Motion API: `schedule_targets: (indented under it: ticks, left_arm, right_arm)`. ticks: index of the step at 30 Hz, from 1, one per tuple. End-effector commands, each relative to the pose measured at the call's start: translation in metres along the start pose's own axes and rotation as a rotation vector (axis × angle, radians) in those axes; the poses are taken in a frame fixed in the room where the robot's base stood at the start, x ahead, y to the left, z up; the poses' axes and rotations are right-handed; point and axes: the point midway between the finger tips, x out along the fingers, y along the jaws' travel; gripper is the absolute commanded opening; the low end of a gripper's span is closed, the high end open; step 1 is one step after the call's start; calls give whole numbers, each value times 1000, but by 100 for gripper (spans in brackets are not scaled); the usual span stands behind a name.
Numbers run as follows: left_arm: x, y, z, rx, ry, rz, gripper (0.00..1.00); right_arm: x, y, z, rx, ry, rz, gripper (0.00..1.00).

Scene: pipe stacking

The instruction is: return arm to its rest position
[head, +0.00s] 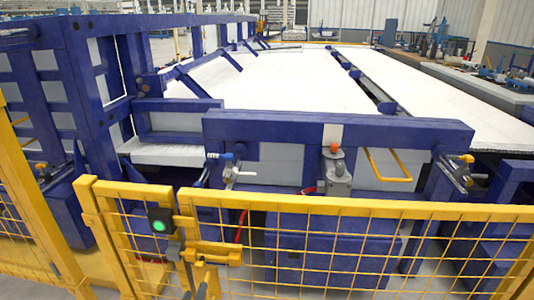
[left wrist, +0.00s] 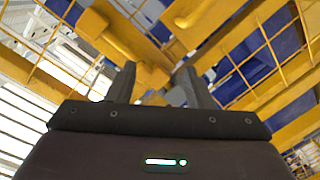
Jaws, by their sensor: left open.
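My left gripper (left wrist: 158,68) is open in the left wrist view, its two dark grey fingers apart with no object held between them. Yellow fence bars and a yellow gate latch lie just beyond the fingertips; I cannot tell whether they touch. In the head view, small dark grey parts of the left gripper (head: 187,268) show low at the picture's bottom, beside the yellow gate latch (head: 215,253). Most of the left arm is out of the picture. My right gripper is in neither view.
A yellow mesh fence (head: 360,208) crosses the front, close to the left gripper. A dark box with a green light (head: 160,222) is on it. Behind stand a blue steel frame (head: 350,130) and a long white bed (head: 290,85). A yellow post slants at the left.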

Motion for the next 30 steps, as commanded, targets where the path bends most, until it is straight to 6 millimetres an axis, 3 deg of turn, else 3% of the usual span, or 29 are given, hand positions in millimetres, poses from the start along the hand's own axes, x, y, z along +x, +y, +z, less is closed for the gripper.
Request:
schedule_targets:
  ticks: [2, 6, 12, 22, 30]
  left_arm:
    - [-12, -21, 40, 95, -147, -84, 47]
    - [-56, -63, 119, 316, -485, -222, 47]
    - [-124, -101, 185, 542, -867, -294, 47]
    - [-227, -134, 235, 776, -1346, -286, 47]
    - [-252, -158, 247, 765, -1341, -302, 47]
  right_arm:
    - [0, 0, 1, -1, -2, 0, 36]
    - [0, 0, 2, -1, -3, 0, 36]
    - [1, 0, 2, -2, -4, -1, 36]
    - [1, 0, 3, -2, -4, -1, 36]
    - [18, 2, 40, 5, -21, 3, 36]
